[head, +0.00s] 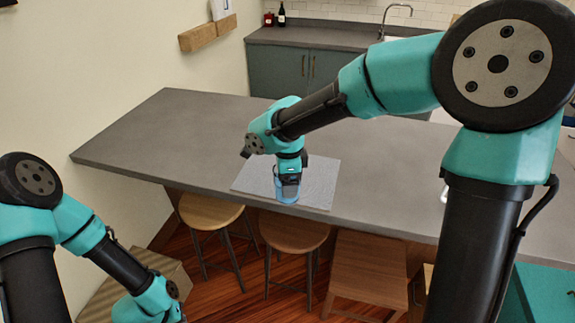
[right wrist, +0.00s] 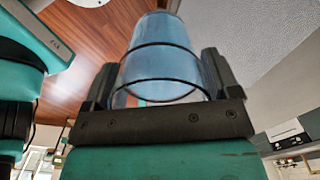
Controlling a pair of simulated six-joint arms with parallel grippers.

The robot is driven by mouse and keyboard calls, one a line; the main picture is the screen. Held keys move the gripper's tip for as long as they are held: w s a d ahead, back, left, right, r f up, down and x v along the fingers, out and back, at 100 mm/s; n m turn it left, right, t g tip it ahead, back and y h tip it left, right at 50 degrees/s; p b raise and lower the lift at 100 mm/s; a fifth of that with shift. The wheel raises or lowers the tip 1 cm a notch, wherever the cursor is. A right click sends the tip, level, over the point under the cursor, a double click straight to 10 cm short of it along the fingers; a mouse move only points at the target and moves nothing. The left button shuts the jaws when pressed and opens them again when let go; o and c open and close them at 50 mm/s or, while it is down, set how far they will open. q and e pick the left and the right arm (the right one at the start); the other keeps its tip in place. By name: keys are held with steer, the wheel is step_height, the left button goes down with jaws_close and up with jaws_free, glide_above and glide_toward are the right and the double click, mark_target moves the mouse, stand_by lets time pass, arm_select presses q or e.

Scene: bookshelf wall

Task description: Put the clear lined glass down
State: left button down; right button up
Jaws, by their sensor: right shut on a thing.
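The clear lined glass (right wrist: 162,55) is bluish and see-through with dark rings around it. My right gripper (right wrist: 158,88) is shut on it, with one finger on each side in the right wrist view. In the head view the glass (head: 286,193) shows below my right gripper (head: 288,178), at the front edge of a light grey mat (head: 318,180) on the counter. I cannot tell whether the glass touches the surface. My left arm is at the lower left of the head view; its fingertips are not in view.
The grey counter (head: 150,125) is clear to the left of the mat. Stools, including a round one (head: 295,232) and a square one (head: 370,265), stand below its front edge. A back counter with a tap (head: 398,10) is behind.

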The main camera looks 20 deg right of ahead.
steer(key=w+d+f, duration=0.1)
steer(key=w+d, duration=0.3)
steer(key=w, duration=1)
steer(key=shift+f, duration=0.15)
steer(key=shift+w, duration=0.1)
steer(key=shift+f, duration=1.8)
steer(key=shift+f, duration=0.1)
steer(key=o, duration=1.1)
steer(key=shift+c, duration=0.2)
step_height(320, 180, up, 12)
